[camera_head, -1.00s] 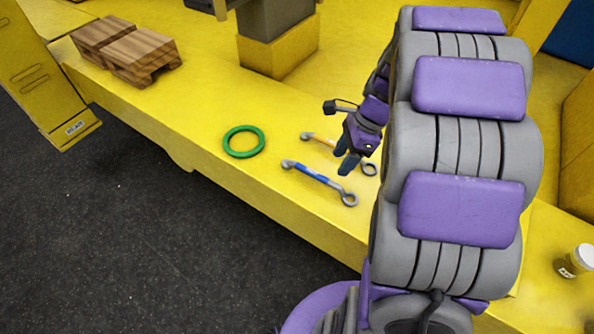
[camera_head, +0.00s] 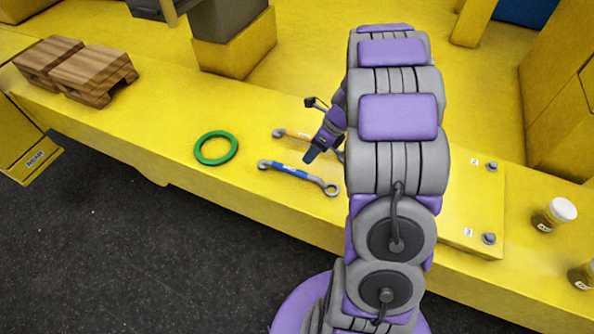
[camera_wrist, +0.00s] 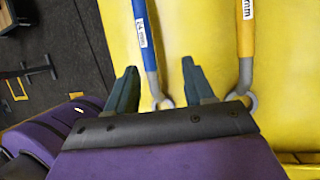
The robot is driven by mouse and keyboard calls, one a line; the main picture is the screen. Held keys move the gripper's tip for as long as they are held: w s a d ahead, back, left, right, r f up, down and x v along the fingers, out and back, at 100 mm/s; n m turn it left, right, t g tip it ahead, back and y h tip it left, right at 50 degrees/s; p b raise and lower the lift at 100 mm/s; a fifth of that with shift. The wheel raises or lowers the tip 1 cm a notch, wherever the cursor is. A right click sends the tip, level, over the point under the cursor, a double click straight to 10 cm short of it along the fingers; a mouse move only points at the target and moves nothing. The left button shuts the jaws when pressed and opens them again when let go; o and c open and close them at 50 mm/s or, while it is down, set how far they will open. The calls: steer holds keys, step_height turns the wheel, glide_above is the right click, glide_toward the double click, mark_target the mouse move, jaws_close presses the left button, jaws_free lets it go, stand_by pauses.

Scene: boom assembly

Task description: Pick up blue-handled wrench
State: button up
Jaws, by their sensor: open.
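The blue-handled wrench (camera_head: 290,172) lies flat on the yellow surface near its front edge in the head view. In the wrist view its blue handle (camera_wrist: 142,25) runs down from the top, with its ring end low between my fingers. A yellow-handled wrench (camera_head: 297,136) lies behind it, partly hidden by my gripper; it also shows in the wrist view (camera_wrist: 245,40), right of the fingers. My gripper (camera_head: 310,156) is open and empty, pointing down beside the blue-handled wrench in the head view. In the wrist view my gripper (camera_wrist: 165,88) has its two fingertips apart, with the blue-handled wrench nearer the left finger.
A green ring (camera_head: 216,148) lies left of the wrenches. Wooden blocks (camera_head: 92,75) sit at the far left. Jars (camera_head: 554,215) stand at the right. A plate with bolts (camera_head: 470,205) lies right of my arm. The front edge drops to a dark floor (camera_head: 150,250).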

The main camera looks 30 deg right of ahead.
mark_target(291, 169)
steer(key=a, duration=0.1)
steer(key=a+f, duration=0.1)
steer(key=a, duration=0.1)
steer(key=a+f, duration=0.1)
steer(key=a, duration=0.1)
steer(key=shift+w+a+f, duration=0.2)
steer(key=shift+w+a, duration=0.05)
steer(key=shift+w, duration=0.05)
steer(key=f, duration=0.1)
steer(key=d+f+b, duration=0.1)
steer(key=f, duration=0.1)
steer(key=w+f, duration=0.1)
steer(key=shift+d+f+b, duration=0.25)
steer(key=shift+f+b, duration=0.05)
steer(key=shift+b, duration=0.1)
steer(key=shift+w+a, duration=0.1)
steer(key=shift+a, duration=1.1)
steer(key=shift+a+r, duration=0.1)
steer(key=shift+a, duration=0.25)
steer(key=shift+c, duration=0.8)
steer(key=shift+a, duration=0.1)
steer(key=shift+c, duration=1.5)
steer(key=shift+d, duration=1)
steer(key=shift+c, duration=1.4)
steer(key=shift+d, duration=0.35)
jaws_close()
steer(key=shift+a, duration=1.05)
steer(key=shift+d, duration=0.1)
